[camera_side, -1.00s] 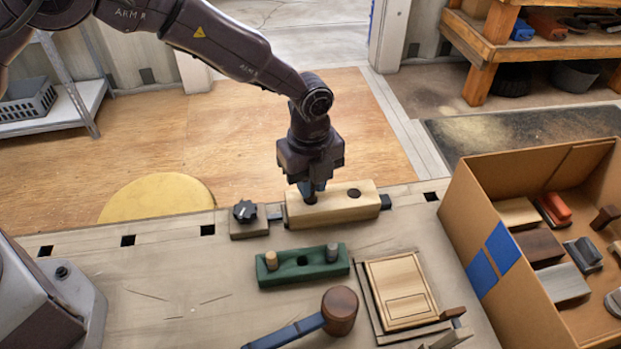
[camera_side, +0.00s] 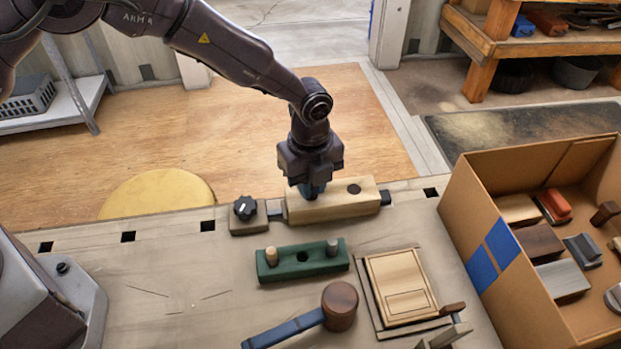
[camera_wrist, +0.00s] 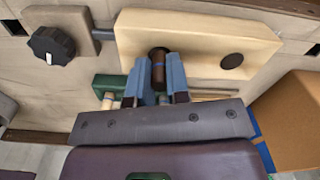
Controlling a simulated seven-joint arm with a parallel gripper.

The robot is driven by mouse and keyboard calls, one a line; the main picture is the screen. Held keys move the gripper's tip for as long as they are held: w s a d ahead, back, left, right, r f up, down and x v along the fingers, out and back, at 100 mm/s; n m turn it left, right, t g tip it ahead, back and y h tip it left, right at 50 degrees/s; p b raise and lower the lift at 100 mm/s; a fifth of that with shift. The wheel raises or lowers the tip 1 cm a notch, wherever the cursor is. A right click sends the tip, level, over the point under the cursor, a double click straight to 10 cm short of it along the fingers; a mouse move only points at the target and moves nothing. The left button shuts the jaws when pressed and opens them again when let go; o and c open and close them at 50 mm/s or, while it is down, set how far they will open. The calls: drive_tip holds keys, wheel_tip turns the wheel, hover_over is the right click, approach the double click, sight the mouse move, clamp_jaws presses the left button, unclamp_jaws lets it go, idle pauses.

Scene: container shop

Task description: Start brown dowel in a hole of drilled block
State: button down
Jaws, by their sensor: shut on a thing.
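The drilled block (camera_side: 335,205) is a pale wooden block lying near the back edge of the bench. Its right hole (camera_side: 354,189) is dark and shows clearly; it also shows in the wrist view (camera_wrist: 232,60). My gripper (camera_side: 312,190) is at the left part of the block, its blue fingers just over the top face. In the wrist view the fingers are shut on the brown dowel (camera_wrist: 158,75), which points at the dark left hole. The dowel's lower end meets the hole area, but I cannot tell how far in it is.
A clamp with a black knob (camera_side: 245,208) adjoins the block's left end. A green peg holder (camera_side: 285,272), a mallet (camera_side: 340,305) and a lidded wooden tray (camera_side: 400,285) lie in front. A cardboard box (camera_side: 480,240) stands to the right. The bench's left part is clear.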

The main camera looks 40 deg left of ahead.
idle(0.3)
drive_tip(key=c, duration=1)
unclamp_jaws()
drive_tip(key=shift+r, duration=3.45)
